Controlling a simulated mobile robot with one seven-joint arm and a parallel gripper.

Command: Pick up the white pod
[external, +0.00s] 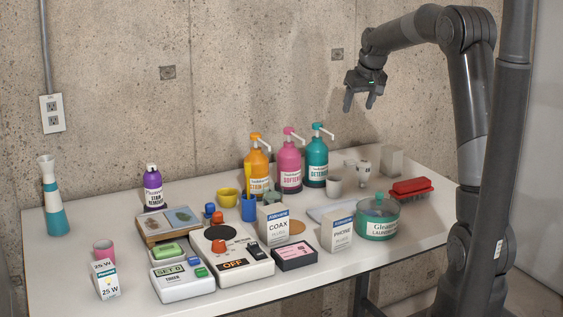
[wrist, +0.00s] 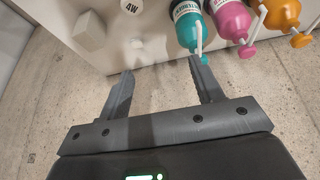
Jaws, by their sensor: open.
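A small white rounded piece (wrist: 137,43) lies on the table near the wall-side edge in the wrist view. It looks like the white pod, but it is small and I cannot be sure. In the external view it is hard to make out. My gripper (external: 359,104) is open and empty, high above the back right of the table, with its fingers pointing down.
A white bulb-like item (external: 363,173), a pale block (external: 391,161) and a white cup (external: 335,187) stand nearby. Tall teal (external: 316,160), pink (external: 290,166) and orange (external: 257,165) pump bottles stand to the left. A red brush (external: 411,187) lies at right.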

